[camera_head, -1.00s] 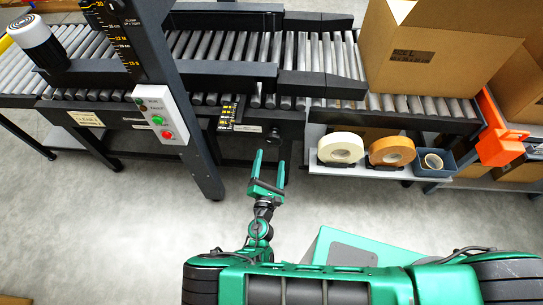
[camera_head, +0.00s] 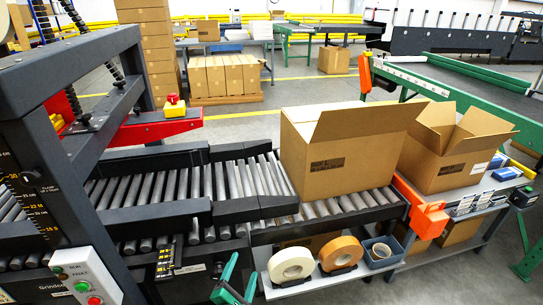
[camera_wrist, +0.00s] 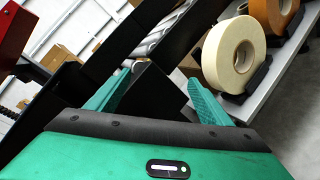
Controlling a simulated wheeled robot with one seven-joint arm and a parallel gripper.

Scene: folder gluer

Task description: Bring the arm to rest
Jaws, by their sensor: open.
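My gripper (camera_head: 238,287) shows at the bottom of the head view, in front of the roller conveyor. Its green fingers are apart with nothing held between them. In the wrist view my gripper (camera_wrist: 155,98) points towards the dark side rail of the conveyor (camera_wrist: 150,45). The cream tape roll (camera_wrist: 234,57) stands on its holder to the right of the fingers, apart from them. Most of my arm is out of the head view.
An open carton (camera_head: 340,165) sits on the rollers (camera_head: 190,190). A shelf below holds the cream roll (camera_head: 291,264), an orange roll (camera_head: 341,253) and a small blue bin (camera_head: 383,250). A control box (camera_head: 85,280) on the machine frame stands at the left.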

